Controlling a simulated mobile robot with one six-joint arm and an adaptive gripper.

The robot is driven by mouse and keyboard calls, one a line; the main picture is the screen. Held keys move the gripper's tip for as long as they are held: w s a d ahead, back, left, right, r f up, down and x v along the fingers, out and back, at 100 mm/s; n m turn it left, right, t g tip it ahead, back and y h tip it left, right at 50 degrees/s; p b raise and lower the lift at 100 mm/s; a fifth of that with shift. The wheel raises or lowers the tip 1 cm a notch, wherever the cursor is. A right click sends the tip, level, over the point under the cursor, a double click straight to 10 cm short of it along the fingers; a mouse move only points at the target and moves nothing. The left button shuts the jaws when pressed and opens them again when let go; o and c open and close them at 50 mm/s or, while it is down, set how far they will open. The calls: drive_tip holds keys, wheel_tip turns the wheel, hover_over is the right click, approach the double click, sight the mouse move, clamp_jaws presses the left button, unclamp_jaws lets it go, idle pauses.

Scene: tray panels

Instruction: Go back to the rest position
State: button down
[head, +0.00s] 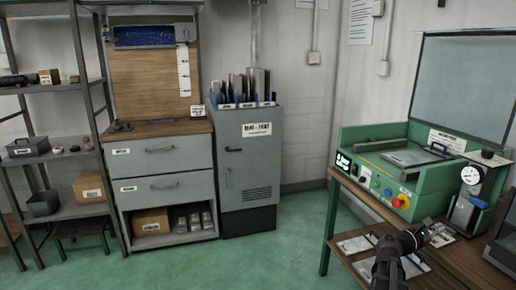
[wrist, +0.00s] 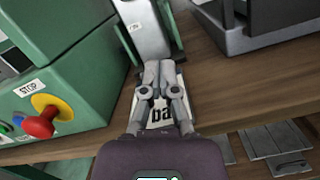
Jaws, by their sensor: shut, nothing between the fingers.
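My gripper (head: 432,232) is over the wooden bench at the lower right of the head view, with my dark forearm below it. In the wrist view my gripper (wrist: 159,72) has its grey fingers together and holds nothing. The fingers are above a white card with black letters (wrist: 160,117), which they partly hide. I cannot tell how far above the card they are.
The green machine (head: 411,179), with a red and yellow stop knob (wrist: 42,122), stands left of my gripper. A dial gauge stand (head: 463,207) is close behind it. Grey panels (wrist: 262,142) lie below the bench edge. The green floor (head: 290,235) is clear.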

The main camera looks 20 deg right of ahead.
drive_tip(key=w+a+f+m+t+y, duration=0.1)
drive_tip(key=w+a+f+m+y, duration=0.3)
drive_tip(key=a, duration=0.5)
drive_tip(key=w+a+f+m+t+y, duration=0.1)
drive_tip(key=w+a+f+m+y, duration=0.2)
drive_tip(key=w+a+f, duration=0.45)
drive_tip(key=w+a+f+m+t+y, duration=0.1)
drive_tip(key=a+f+m+y, duration=0.25)
drive_tip(key=a, duration=0.75)
drive_tip(key=a+f+m+g+y, duration=0.1)
drive_tip(key=a+f+y, duration=0.3)
drive_tip(key=a, duration=1.1)
drive_tip(key=a+f+m+y, duration=0.2)
drive_tip(key=a+y, duration=0.3)
drive_tip(key=a, duration=1.1)
wheel_tip(320, 180, up, 28)
drive_tip(key=p, duration=2.8)
drive_tip(key=shift+s+r+p, duration=0.25)
drive_tip(key=shift+s+p, duration=0.05)
drive_tip(key=shift+p, duration=0.05)
